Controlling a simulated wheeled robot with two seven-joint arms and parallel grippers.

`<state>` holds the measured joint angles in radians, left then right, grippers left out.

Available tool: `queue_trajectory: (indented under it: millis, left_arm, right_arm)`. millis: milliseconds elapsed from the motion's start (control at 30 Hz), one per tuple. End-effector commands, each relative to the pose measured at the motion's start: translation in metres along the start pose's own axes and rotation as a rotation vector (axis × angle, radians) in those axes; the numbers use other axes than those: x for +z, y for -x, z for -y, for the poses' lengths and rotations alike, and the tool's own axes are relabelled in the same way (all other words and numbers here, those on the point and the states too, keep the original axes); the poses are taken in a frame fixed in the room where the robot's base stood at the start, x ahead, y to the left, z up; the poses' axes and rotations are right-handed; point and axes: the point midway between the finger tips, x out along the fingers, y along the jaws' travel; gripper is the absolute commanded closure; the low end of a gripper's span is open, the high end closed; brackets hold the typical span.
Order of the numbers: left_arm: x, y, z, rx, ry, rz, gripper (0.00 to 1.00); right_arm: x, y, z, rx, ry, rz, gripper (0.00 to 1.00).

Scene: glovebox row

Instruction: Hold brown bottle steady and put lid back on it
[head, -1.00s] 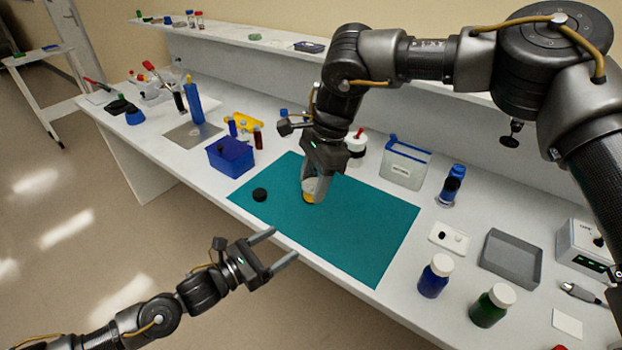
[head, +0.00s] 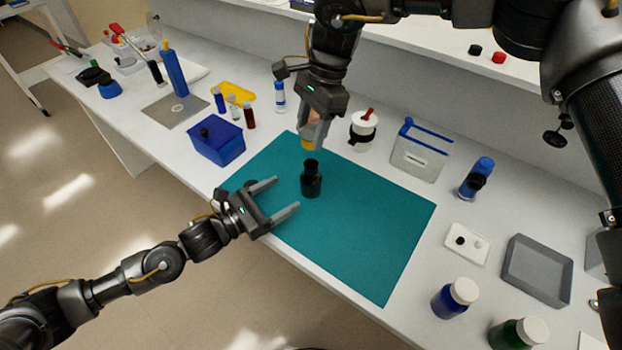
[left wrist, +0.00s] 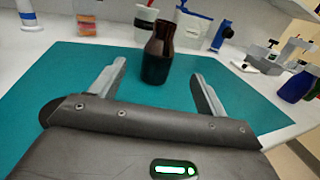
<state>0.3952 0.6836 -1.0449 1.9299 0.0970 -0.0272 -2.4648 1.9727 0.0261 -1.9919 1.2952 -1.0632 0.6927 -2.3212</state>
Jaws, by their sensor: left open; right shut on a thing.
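A dark brown bottle (head: 312,182) stands upright, neck uncovered, on the teal mat (head: 370,240). In the left wrist view the bottle (left wrist: 158,55) stands ahead, between the lines of my left fingers but beyond their tips. My left gripper (head: 287,195) is open and empty, low at the mat's left edge. My right gripper (head: 314,138) is shut on a small tan-and-orange thing (head: 312,145), raised behind the bottle.
A blue box (head: 217,142) stands left of the mat. A white pot with a red-topped stick (head: 363,128) and a clear, blue-rimmed container (head: 420,152) stand behind it. A grey tray (head: 537,270) and a blue bottle (head: 455,297) are at right. The mat's right half is clear.

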Motion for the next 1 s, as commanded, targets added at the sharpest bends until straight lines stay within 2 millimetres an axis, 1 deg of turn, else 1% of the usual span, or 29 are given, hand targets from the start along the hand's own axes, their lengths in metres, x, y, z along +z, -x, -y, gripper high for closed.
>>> queue_trajectory:
  millis: [133, 233, 367, 500, 700, 833, 1000]
  left_arm:
    - [0.0, -0.004, 0.0, 0.0, 0.0, 0.001, 0.25]
    - [0.001, -0.013, 0.0, 0.0, 0.0, 0.002, 0.25]
    - [0.001, -0.034, 0.0, -0.001, 0.0, 0.004, 0.25]
    - [0.001, -0.06, 0.0, 0.0, 0.0, 0.003, 0.25]
    - [0.0, -0.093, 0.0, 0.0, 0.0, 0.0, 0.25]
    - [0.0, -0.108, 0.0, 0.0, 0.0, 0.001, 0.25]
    - [0.0, -0.118, 0.0, 0.0, 0.0, 0.0, 0.25]
  right_arm:
    - [0.0, 0.0, 0.0, 0.0, 0.0, 0.0, 0.74]
    - [0.0, 0.0, 0.0, 0.0, 0.0, 0.0, 0.74]
    - [0.0, 0.0, 0.0, 0.0, 0.0, 0.0, 0.74]
    - [0.0, 0.0, 0.0, 0.0, 0.0, 0.0, 0.74]
    - [0.0, 0.0, 0.0, 0.0, 0.0, 0.0, 0.74]
    - [0.0, 0.0, 0.0, 0.0, 0.0, 0.0, 0.74]
    - [0.0, 0.0, 0.0, 0.0, 0.0, 0.0, 0.74]
